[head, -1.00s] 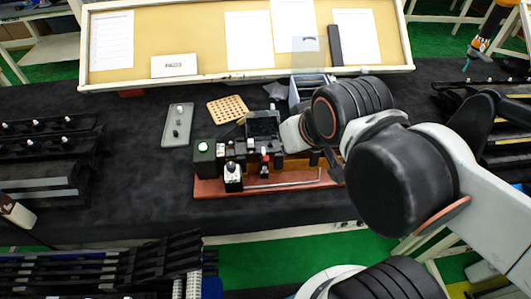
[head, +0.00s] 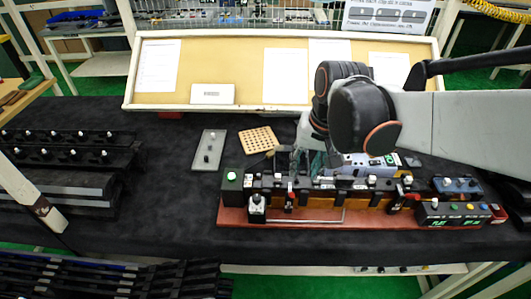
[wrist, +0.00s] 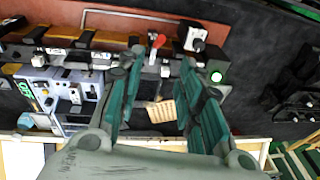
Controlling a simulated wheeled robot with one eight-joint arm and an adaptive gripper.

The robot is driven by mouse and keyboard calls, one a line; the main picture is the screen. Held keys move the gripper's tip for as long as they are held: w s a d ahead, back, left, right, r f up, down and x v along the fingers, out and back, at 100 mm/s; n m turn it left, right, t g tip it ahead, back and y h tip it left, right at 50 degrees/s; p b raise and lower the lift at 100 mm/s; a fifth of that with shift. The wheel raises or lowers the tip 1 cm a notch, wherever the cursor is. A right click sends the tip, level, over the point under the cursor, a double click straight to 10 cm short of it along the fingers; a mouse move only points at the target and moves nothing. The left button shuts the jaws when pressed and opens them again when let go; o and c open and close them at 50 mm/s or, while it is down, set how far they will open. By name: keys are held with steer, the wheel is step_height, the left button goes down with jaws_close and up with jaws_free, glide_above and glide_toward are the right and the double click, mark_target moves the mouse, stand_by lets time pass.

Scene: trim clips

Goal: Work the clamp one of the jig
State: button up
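The jig (head: 330,215) is a long reddish-brown base carrying a row of black blocks. A clamp with a red handle (head: 290,193) stands near its left end; the red handle also shows upright in the wrist view (wrist: 156,42). No label shows which is clamp one. My gripper (head: 308,163) is over the back edge of the jig, left of its middle. In the wrist view its teal fingers (wrist: 162,62) are apart and empty, with the left red handle beyond the gap, no contact visible.
A round button (wrist: 217,76) glows green at the jig's left end. A control box (head: 455,213) sits at its right end. A perforated tan board (head: 258,141) and grey tray (head: 208,150) lie behind. A blue-white device (head: 365,165) stands close to my gripper.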

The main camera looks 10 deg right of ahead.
mark_target(292, 195)
steer(key=shift+m+g, duration=0.6)
steer(key=shift+g, duration=0.2)
steer(key=w+f, duration=0.1)
steer(key=f, duration=0.4)
steer(key=w+a+f+b, duration=0.1)
steer(key=f, duration=0.4)
steer(key=w+f+b, duration=0.1)
steer(key=f, duration=0.5)
steer(key=shift+w+a, duration=0.1)
steer(key=shift+a, duration=0.05)
jaws_close()
